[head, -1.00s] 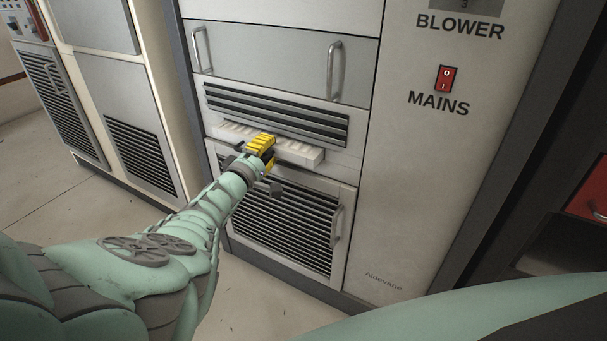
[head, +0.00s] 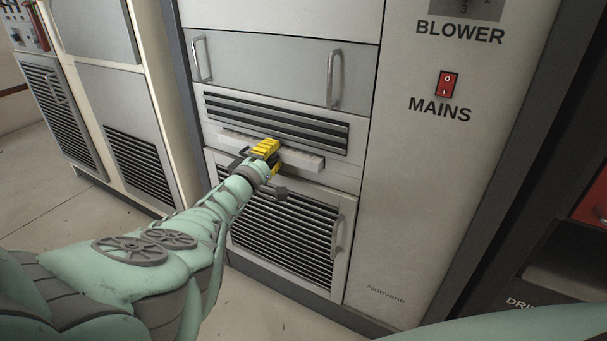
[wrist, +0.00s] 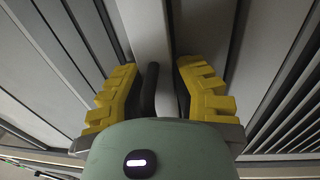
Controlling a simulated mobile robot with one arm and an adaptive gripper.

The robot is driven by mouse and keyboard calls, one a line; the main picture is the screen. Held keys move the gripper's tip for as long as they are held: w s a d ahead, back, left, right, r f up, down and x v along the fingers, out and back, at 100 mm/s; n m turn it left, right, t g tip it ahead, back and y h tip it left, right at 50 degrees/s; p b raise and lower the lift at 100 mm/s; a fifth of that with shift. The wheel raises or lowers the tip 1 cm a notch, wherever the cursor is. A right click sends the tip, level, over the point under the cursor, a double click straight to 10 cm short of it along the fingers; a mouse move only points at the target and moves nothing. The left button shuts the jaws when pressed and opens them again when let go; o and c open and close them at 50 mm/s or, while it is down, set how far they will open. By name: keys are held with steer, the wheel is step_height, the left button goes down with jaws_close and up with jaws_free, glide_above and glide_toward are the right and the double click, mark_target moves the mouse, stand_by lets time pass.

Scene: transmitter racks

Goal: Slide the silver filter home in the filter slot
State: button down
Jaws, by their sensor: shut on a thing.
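The silver filter (head: 303,160) is a pale, flat, pleated bar lying across the filter slot between two grilles. Its front edge still stands a little proud of the cabinet face. My gripper (head: 270,158), with yellow fingers, is at the middle of that front edge and shut on it. In the wrist view the filter (wrist: 147,35) runs as a light strip up from between the yellow fingers of my gripper (wrist: 163,80). A dark bar shows beside the left finger. The fingers hide the middle of the filter, and the slot's inside is hidden.
A louvred grille (head: 290,122) is just above the slot, and a vented lower door (head: 285,235) with a handle (head: 337,232) is below. A drawer (head: 270,68) with two handles is higher up. The red MAINS switch (head: 447,84) is to the right. The floor in front is clear.

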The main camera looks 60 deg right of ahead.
steer(key=shift+d+b, duration=0.3)
steer(key=shift+b, duration=0.05)
steer(key=c, duration=0.9)
jaws_free()
steer(key=shift+o, duration=0.6)
steer(key=shift+f, duration=0.15)
